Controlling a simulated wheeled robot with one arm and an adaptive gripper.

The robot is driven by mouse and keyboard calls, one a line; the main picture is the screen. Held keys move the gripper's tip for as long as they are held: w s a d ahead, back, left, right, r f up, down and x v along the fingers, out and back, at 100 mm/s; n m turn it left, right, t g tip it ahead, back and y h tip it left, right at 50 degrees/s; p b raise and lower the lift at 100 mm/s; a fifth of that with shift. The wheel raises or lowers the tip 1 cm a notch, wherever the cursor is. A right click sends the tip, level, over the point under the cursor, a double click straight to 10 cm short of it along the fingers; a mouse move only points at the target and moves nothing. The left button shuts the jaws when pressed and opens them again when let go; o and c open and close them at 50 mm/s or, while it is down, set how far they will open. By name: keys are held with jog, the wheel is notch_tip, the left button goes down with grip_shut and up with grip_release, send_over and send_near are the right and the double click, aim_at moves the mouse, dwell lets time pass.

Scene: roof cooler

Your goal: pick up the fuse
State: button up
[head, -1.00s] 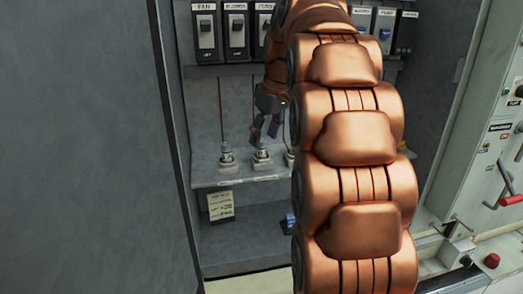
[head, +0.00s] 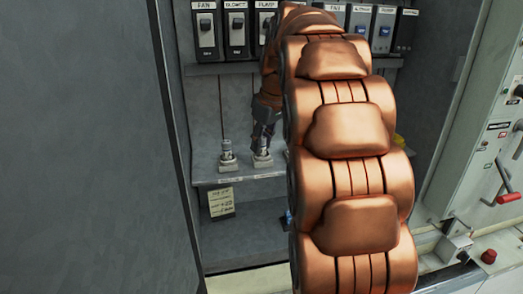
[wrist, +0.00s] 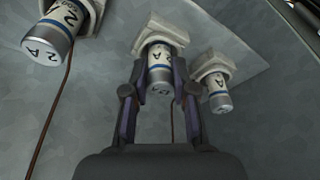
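Several fuses with white label bands and metal caps stand in pale holders on a shelf in the cabinet. The middle fuse (wrist: 158,60) lies between the two fingers of my gripper (wrist: 160,82) in the wrist view. The fingertips are at or very near its sides; I cannot tell whether they press on it. In the head view my gripper (head: 263,140) is down over this fuse, largely covering it.
Labelled switches (head: 206,32) line the cabinet above. A thin brown cord (wrist: 52,108) runs near the left fuse. The grey cabinet door (head: 85,150) is at left; a panel with a red-handled lever (head: 508,199) is at right.

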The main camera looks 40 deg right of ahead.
grip_shut()
jog(key=shift+r, duration=0.15)
